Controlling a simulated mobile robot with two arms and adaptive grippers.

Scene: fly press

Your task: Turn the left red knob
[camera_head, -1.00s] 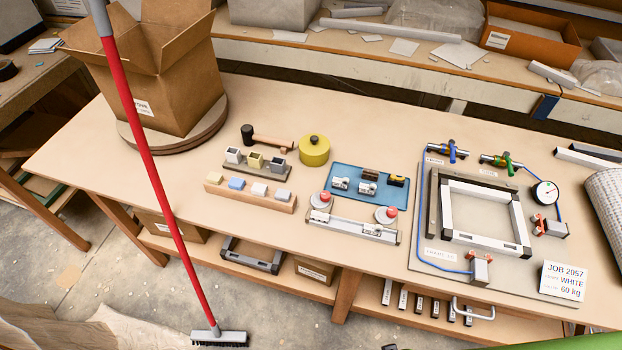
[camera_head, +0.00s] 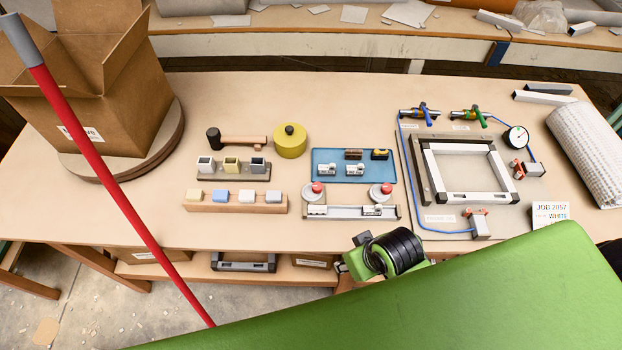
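The left red knob (camera_head: 317,187) sits on a round grey base at the left end of a grey rail fixture (camera_head: 340,212) on the workbench. A second red knob (camera_head: 386,187) sits on a like base at the fixture's right end. Both knobs are uncovered and nothing touches them. A large green part of my own body with a black ribbed piece covers the bottom right, in front of the bench edge.
Behind the knobs lies a blue tray (camera_head: 329,177) with small parts. A white-and-black frame (camera_head: 466,196) with blue hoses is at right. A red broom handle (camera_head: 110,185) crosses the left side.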

